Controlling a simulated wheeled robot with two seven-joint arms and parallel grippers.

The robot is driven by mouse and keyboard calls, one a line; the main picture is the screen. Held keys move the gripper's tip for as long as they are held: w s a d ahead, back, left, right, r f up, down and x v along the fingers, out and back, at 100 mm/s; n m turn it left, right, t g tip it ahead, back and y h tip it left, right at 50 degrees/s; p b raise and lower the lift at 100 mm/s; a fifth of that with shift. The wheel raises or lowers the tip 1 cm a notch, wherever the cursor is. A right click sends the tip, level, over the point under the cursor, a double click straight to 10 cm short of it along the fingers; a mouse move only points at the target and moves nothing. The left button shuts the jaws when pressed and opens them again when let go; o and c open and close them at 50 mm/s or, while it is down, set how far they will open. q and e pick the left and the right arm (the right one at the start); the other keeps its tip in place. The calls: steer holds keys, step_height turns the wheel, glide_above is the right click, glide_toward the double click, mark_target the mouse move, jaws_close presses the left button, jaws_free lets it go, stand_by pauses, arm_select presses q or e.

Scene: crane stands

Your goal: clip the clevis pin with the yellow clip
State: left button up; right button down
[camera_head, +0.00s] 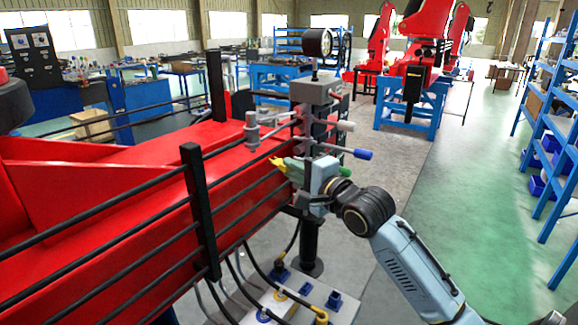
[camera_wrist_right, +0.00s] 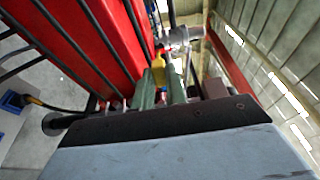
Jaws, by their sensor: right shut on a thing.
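My right gripper (camera_head: 288,164) reaches in from the right beside the red crane boom (camera_head: 150,165). Its green fingers are shut on the yellow clip (camera_head: 277,163), which sticks out past the fingertips toward the boom. In the right wrist view the yellow clip (camera_wrist_right: 158,70) shows between the fingertips (camera_wrist_right: 160,82). A grey upright cylinder (camera_head: 252,130), which looks like the clevis pin, stands just above and left of the clip, apart from it. A similar grey part (camera_wrist_right: 180,36) shows beyond the clip in the wrist view. My left gripper is out of view.
Black rails (camera_head: 199,205) and hoses run along the boom. Floor to the right (camera_head: 470,190) is clear.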

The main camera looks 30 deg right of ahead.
mark_target(277, 161)
steer(key=shift+w+a+p, duration=0.15)
steer(key=shift+w+p, duration=0.95)
steer(key=shift+w+a, duration=0.1)
steer(key=shift+w, duration=0.55)
steer(key=shift+w+a+p, duration=0.1)
steer(key=shift+w+p, duration=0.35)
steer(key=shift+w, duration=0.4)
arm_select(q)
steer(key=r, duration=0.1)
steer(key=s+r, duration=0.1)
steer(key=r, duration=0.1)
arm_select(e)
steer(key=shift+w, duration=0.2)
arm_select(q)
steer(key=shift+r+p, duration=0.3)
steer(key=shift+p, duration=0.05)
arm_select(e)
steer(key=shift+w+a, duration=0.2)
steer(key=shift+w, duration=1.35)
steer(key=c, duration=1.3)
jaws_free()
steer(key=shift+c, duration=0.2)
